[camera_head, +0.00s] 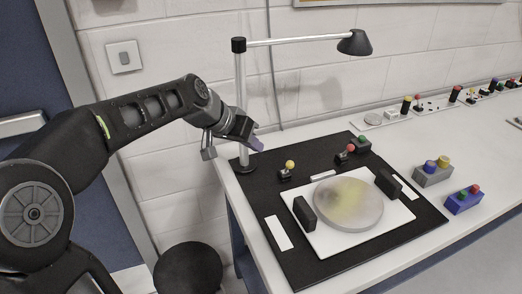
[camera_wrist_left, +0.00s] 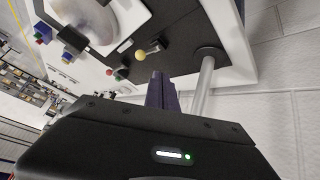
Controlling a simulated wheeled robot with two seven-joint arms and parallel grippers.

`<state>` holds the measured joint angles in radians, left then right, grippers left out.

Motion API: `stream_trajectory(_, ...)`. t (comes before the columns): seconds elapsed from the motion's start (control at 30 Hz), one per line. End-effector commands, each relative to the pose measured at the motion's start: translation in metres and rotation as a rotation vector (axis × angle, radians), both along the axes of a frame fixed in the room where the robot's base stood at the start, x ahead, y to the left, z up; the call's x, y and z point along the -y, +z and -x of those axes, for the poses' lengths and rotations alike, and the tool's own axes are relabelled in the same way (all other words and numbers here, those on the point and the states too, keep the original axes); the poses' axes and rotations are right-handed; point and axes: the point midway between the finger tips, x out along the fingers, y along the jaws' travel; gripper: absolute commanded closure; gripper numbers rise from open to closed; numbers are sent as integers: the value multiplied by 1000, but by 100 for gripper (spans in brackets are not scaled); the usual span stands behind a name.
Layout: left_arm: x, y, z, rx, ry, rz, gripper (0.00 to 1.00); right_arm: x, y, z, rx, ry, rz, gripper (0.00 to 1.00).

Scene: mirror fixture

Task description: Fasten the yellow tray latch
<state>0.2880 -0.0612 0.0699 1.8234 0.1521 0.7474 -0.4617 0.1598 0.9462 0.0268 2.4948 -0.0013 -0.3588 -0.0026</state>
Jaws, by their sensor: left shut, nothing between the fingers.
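The yellow tray latch (camera_head: 286,175) is a small dark block with a yellow ball knob (camera_head: 290,164) on a short stem. It sits on the black mat near its back left part. In the left wrist view the yellow knob (camera_wrist_left: 141,55) shows just beyond the fingertips, apart from them. My left gripper (camera_head: 258,144) has purple fingers that are shut and empty. It is above the mat's back left edge, up and left of the yellow knob, close to the lamp post. The fingers (camera_wrist_left: 157,78) also show in the left wrist view. My right gripper is in neither view.
A lamp post (camera_head: 240,105) stands right behind my left gripper. A white plate (camera_head: 332,240) with a round cloudy disc (camera_head: 348,204) and black blocks lies on the mat (camera_head: 300,273). A red-knobbed latch (camera_head: 351,148) stands behind it. Button boxes (camera_head: 433,177) stand at right.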

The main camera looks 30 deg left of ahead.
Motion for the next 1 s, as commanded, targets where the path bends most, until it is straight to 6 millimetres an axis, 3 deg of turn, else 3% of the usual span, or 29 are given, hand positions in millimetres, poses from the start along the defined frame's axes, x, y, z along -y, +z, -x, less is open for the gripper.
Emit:
stream_trajectory(0.1, -5, 18, 15, 4, 3, -1, 100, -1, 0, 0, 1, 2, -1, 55)
stream_trajectory(0.3, -9, 31, 27, 1, 2, 0, 100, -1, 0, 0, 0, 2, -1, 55)
stream_trajectory(1.0, -9, 32, 28, 0, 1, 0, 100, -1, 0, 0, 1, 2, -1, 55)
